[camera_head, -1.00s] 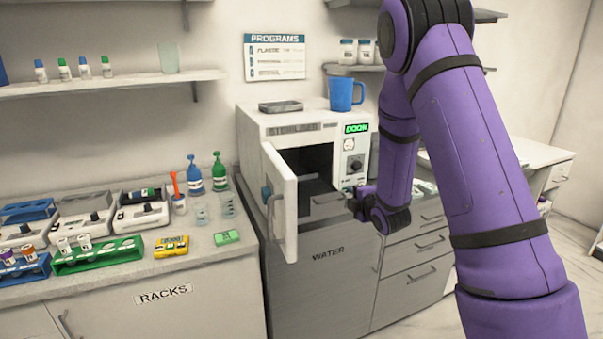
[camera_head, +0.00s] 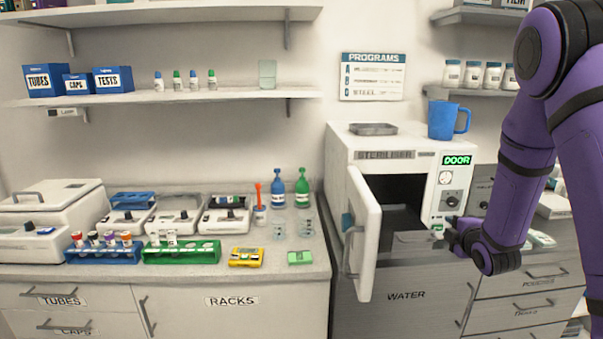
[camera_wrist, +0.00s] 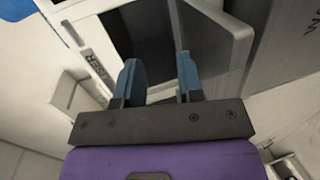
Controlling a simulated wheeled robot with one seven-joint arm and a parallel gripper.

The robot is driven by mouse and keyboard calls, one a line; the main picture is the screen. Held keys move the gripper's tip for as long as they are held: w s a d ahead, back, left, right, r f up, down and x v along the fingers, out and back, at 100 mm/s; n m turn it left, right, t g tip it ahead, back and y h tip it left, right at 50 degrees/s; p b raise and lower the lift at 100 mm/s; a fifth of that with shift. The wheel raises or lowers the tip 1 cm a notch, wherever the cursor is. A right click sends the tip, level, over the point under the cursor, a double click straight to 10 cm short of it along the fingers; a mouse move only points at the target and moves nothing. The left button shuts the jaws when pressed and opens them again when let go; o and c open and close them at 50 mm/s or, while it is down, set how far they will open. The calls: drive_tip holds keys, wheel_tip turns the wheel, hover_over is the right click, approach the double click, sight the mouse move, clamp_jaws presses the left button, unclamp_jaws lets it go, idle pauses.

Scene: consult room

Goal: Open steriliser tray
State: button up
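The white steriliser (camera_head: 410,150) stands on the counter in the head view, its door (camera_head: 366,235) swung open to the left and its display reading DOOR. A grey tray (camera_head: 415,238) shows low at the dark chamber's mouth. My gripper (camera_head: 440,231) is in front of the opening, at the tray's right side. In the wrist view my gripper (camera_wrist: 160,78) has its two blue fingers apart, before the dark chamber.
A blue mug (camera_head: 441,121) and a small grey dish (camera_head: 373,129) stand on the steriliser. Tube racks (camera_head: 182,252), bottles (camera_head: 302,188) and a yellow box (camera_head: 246,257) are on the counter to the left. The open door stands left of my gripper.

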drive_tip(key=s+a+r+m+g+h, duration=0.1)
drive_tip(key=s+a+r+m+g, duration=0.1)
drive_tip(key=s+r+m, duration=0.5)
drive_tip(key=s+a+r+m+g, duration=0.25)
drive_tip(key=s+r, duration=0.35)
drive_tip(key=r, duration=0.3)
drive_tip(key=s+a+r+m+g, duration=0.1)
drive_tip(key=s+a+m+g, duration=0.1)
drive_tip(key=s, duration=0.6)
drive_tip(key=s+a+r+m+g, duration=0.1)
drive_tip(key=s+r+m, duration=0.1)
drive_tip(key=s, duration=0.6)
drive_tip(key=s+a+r+m+g+y, duration=0.1)
drive_tip(key=s+m, duration=0.3)
drive_tip(key=s, duration=0.5)
drive_tip(key=shift+a+r+g, duration=0.75)
drive_tip(key=shift+a+g, duration=0.05)
drive_tip(key=shift+g, duration=0.05)
